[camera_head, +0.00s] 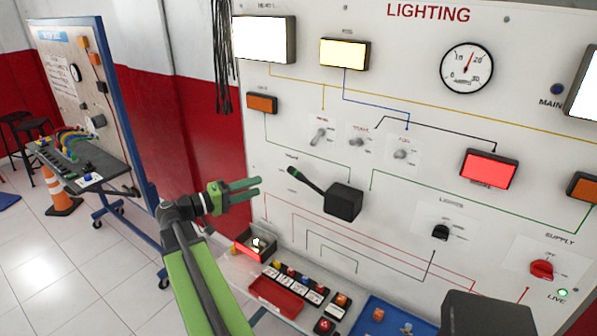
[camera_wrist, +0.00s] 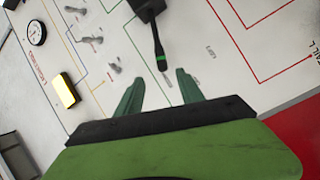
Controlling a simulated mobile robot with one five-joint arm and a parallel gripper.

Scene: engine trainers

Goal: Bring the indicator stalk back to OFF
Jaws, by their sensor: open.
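The indicator stalk (camera_head: 309,181) is a black lever with a green band near its tip. It slants up and left out of a black box (camera_head: 343,202) on the white lighting panel. In the wrist view, the stalk (camera_wrist: 158,43) points from its box (camera_wrist: 146,8) toward my gripper. My gripper (camera_head: 259,188) is open and empty, left of and slightly below the stalk's tip. In the wrist view, its green fingers (camera_wrist: 158,78) are spread, with the stalk's tip in line with the gap and apart from both. The small labels around the stalk are too blurred to read in the head view.
Toggle switches (camera_head: 358,142) sit above the stalk, and a black lights knob (camera_head: 440,232) and red supply knob (camera_head: 541,268) at lower right. A red tray (camera_head: 275,297) and blue tray (camera_head: 380,318) stand below the panel. The floor at left is partly clear.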

